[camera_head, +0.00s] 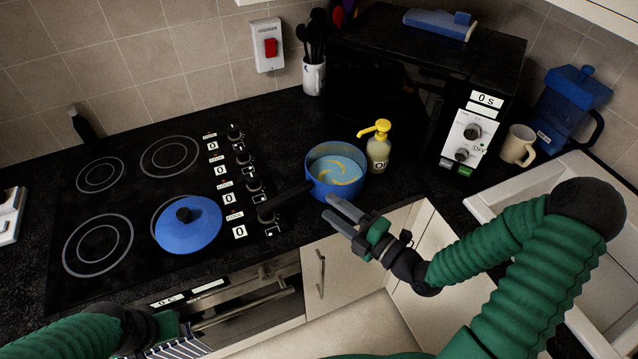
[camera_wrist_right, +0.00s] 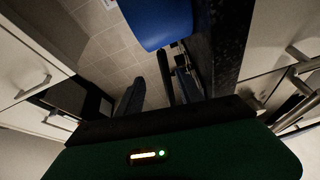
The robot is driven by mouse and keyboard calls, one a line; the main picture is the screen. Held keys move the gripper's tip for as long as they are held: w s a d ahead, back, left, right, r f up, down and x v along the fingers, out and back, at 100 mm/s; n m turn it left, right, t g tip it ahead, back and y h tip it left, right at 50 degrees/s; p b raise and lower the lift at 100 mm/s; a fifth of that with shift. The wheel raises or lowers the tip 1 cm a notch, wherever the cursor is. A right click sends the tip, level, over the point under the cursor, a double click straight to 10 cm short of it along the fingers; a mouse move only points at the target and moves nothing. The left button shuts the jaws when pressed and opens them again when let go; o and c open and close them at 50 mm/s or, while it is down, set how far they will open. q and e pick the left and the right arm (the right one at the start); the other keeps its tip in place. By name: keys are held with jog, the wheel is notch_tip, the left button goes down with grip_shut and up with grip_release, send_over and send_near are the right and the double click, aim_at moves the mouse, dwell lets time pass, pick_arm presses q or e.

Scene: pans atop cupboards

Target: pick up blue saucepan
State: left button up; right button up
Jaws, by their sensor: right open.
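The blue saucepan (camera_head: 318,192) stands upright on the dark worktop right of the hob, with blue liquid and yellow streaks inside. Its dark handle points left and down towards the hob knobs. My right gripper (camera_head: 329,205) is open and empty, just in front of the pan near the worktop's front edge. Its fingers point left towards the pan's near side. In the right wrist view the blue pan (camera_wrist_right: 158,22) shows at the top, beyond the fingers. My left gripper (camera_head: 168,326) is partly visible low at the left; its fingers are not clear.
A blue lid (camera_head: 190,232) lies on the hob (camera_head: 120,215). A yellow-topped soap bottle (camera_head: 379,152) stands right behind the pan. The microwave (camera_head: 420,90), cream mug (camera_head: 518,146) and blue jug (camera_head: 568,105) are farther right. Cupboard doors (camera_head: 325,265) lie below the worktop edge.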

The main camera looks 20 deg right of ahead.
aim_at(297, 186)
jog(key=x, duration=0.3)
jog(key=d+x, duration=0.1)
jog(key=x, duration=0.2)
jog(key=shift+w+a+f+p, duration=0.15)
jog(key=shift+w+p, duration=0.15)
jog(key=shift+w, duration=0.15)
jog(key=w+a, duration=0.4)
jog(key=w, duration=0.1)
jog(key=shift+a+f+p, duration=0.1)
jog(key=shift+p, duration=0.3)
jog(key=shift+w+d+f, duration=0.15)
jog(key=shift+w+d, duration=0.05)
jog(key=shift+w, duration=0.1)
jog(key=shift+d+f, duration=0.1)
jog(key=shift+d, duration=0.35)
jog(key=shift+c, duration=1.2)
jog(key=shift+a, duration=0.15)
jog(key=shift+c, duration=1.1)
jog(key=shift+a, duration=0.35)
grip_shut()
pick_arm(q)
jog(key=shift+w+r, duration=0.25)
jog(key=shift+r, duration=0.7)
jog(key=shift+d, duration=0.1)
pick_arm(e)
jog(key=shift+d, duration=0.15)
